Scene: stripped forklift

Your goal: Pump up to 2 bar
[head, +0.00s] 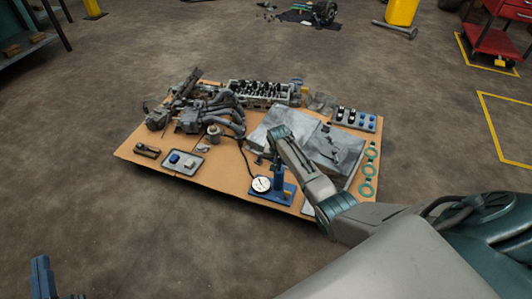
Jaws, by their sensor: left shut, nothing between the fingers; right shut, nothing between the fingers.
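A small blue hand pump (287,192) stands at the front edge of a tan board on the floor. A round white dial gauge (261,184) sits at its left side; its needle is too small to read. A thin dark hose runs up from the gauge toward the grey pipes. My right arm reaches over the board from the right, and my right gripper (265,160) is at the top of the pump, shut and empty. Whether it touches the pump handle is unclear, as my wrist hides part of it. My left gripper (41,276) is at the bottom left, shut, far from the pump.
A red cart (502,40) and a yellow post (401,12) stand behind. The floor left of the board is clear.

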